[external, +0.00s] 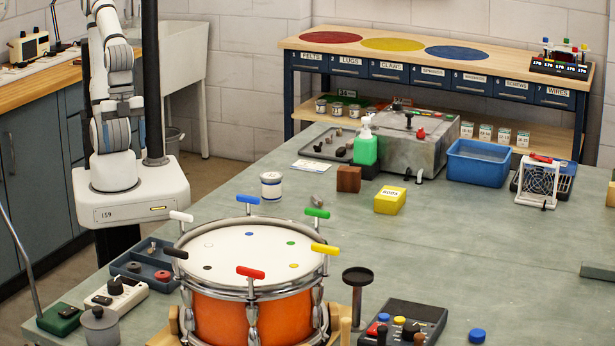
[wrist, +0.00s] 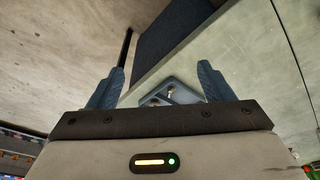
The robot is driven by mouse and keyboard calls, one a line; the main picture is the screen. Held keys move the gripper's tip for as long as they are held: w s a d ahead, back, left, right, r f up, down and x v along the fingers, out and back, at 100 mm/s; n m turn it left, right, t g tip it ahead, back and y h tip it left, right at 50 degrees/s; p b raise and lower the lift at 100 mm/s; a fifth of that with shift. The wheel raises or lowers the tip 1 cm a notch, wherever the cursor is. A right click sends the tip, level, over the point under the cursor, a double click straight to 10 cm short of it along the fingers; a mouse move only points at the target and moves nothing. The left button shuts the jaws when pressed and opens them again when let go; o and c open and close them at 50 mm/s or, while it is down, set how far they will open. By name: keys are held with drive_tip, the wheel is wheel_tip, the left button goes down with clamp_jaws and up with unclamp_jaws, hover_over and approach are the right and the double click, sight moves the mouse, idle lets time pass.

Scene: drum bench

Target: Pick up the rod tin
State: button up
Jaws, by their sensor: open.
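The rod tin (external: 390,200) is a small yellow box with a white label that seems to read RODS. It sits on the green-grey bench in the external view, behind the orange drum and right of a brown block. It does not show in the wrist view. My gripper (wrist: 160,78) shows in the wrist view with its two blue-grey fingers wide apart and nothing between them. It is well away from the tin. In the external view my arm is folded upright at the bench's left side, and the gripper itself cannot be made out.
The orange drum (external: 252,310) with coloured T-handles stands in front of the tin. A white tin (external: 271,187), a brown block (external: 348,179) and a green bottle (external: 365,148) stand nearby. A blue bin (external: 478,164) is behind right.

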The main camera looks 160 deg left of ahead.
drive_tip(key=w+a+f+b, duration=0.4)
drive_tip(key=a+b, duration=0.1)
drive_tip(key=a, duration=0.4)
drive_tip(key=n+t+b, duration=0.2)
drive_tip(key=b, duration=1)
approach(276, 202)
drive_tip(key=shift+y, duration=0.4)
drive_tip(key=x, duration=0.2)
drive_tip(key=b+x, duration=0.1)
drive_tip(key=x, duration=0.3)
drive_tip(key=shift+s+d+f+b, duration=0.15)
drive_tip(key=shift+d+f+b, duration=0.1)
drive_tip(key=shift+d+b, duration=0.05)
drive_tip(key=shift+c, duration=0.2)
drive_tip(key=shift+r, duration=0.1)
drive_tip(key=c, duration=1)
drive_tip(key=shift+o, duration=0.2)
